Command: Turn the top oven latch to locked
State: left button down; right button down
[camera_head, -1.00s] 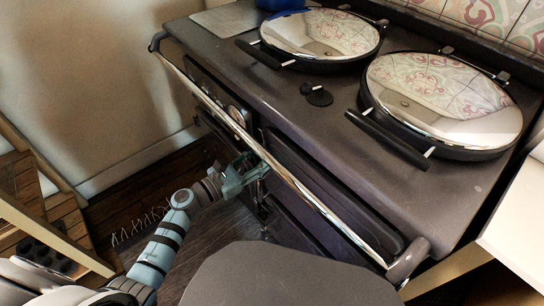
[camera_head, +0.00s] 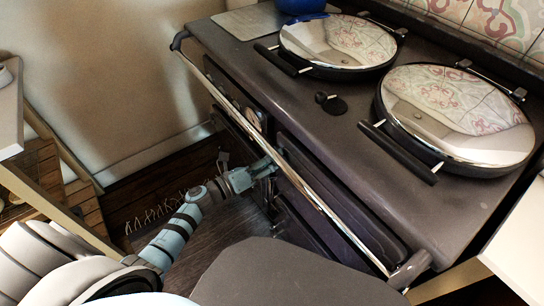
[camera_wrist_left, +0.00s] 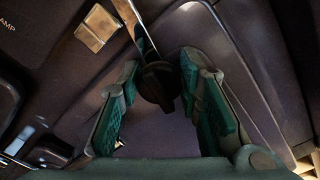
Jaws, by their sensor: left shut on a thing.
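My left gripper (camera_head: 268,168) reaches under the rail to the oven front. In the left wrist view, the top oven latch (camera_wrist_left: 160,85) is a dark, rounded knob with a bright metal bar above it. My left gripper (camera_wrist_left: 160,72) has its green-padded fingers on either side of the latch and is shut on it. In the head view the latch is hidden by the gripper and rail. My right gripper is not in view.
The chrome rail (camera_head: 300,188) runs across the oven front, close above my left wrist. Two chrome hob lids (camera_head: 338,40) lie closed on top. A wooden shelf unit (camera_head: 60,150) stands at left. A white worktop (camera_head: 520,245) is at right.

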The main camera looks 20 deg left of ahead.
pick_arm(q)
jog(key=shift+n+p, duration=0.45)
jog(key=shift+n, duration=1.15)
jog(key=c, duration=1.2)
grip_release()
jog(key=shift+o, duration=0.2)
jog(key=v, duration=1.2)
jog(key=shift+w+a, duration=0.1)
